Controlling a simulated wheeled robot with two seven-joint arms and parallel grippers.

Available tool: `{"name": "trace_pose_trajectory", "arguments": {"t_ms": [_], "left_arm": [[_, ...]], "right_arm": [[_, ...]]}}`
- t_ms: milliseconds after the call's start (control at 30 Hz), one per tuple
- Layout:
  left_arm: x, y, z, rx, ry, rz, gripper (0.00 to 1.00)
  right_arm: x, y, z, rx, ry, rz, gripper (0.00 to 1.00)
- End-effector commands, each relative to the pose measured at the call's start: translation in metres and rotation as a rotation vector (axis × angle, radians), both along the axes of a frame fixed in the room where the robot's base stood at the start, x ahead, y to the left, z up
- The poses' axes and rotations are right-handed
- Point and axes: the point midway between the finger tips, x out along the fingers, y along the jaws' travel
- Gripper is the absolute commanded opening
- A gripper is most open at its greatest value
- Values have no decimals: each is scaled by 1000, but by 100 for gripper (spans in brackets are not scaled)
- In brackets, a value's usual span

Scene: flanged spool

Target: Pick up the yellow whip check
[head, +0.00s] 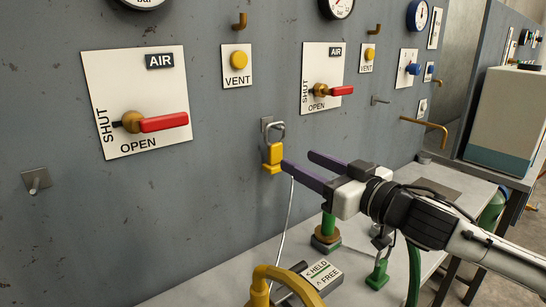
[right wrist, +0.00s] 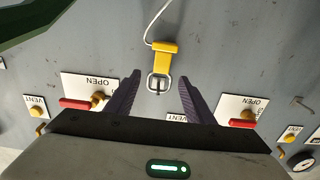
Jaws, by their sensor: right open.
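The yellow whip check (head: 274,155) hangs on the grey panel below a metal loop at a small wall plate. A thin white cable runs down from it towards the bench. In the right wrist view, its yellow body (right wrist: 164,62) and metal loop lie ahead of and between the fingers. My right gripper (head: 298,160) is open, with purple fingers, just right of the whip check in the head view. It also shows in the right wrist view (right wrist: 160,80). Nothing is held between its fingers. I cannot tell whether a finger touches the whip check. My left gripper is not in view.
Two red-handled AIR valves (head: 163,123) (head: 340,90) and a yellow VENT button (head: 238,60) are on the panel. A yellow curved pipe (head: 290,273), a HELD/FREE block (head: 322,274) and a green padlock (head: 377,272) are on the bench below. A bare hook (head: 37,180) sticks out at left.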

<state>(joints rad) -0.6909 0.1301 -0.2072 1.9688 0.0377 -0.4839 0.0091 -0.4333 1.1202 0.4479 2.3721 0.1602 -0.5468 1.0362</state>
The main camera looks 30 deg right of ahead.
Motion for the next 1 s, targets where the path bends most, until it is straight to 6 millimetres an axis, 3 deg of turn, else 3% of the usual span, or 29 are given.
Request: {"name": "trace_pose_trajectory", "arguments": {"t_ms": [567,1000], "left_arm": [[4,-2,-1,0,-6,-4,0],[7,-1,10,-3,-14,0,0]], "right_arm": [[33,4,2,-5,-2,-4,48],[64,8,3,1,-1,-6,48]]}}
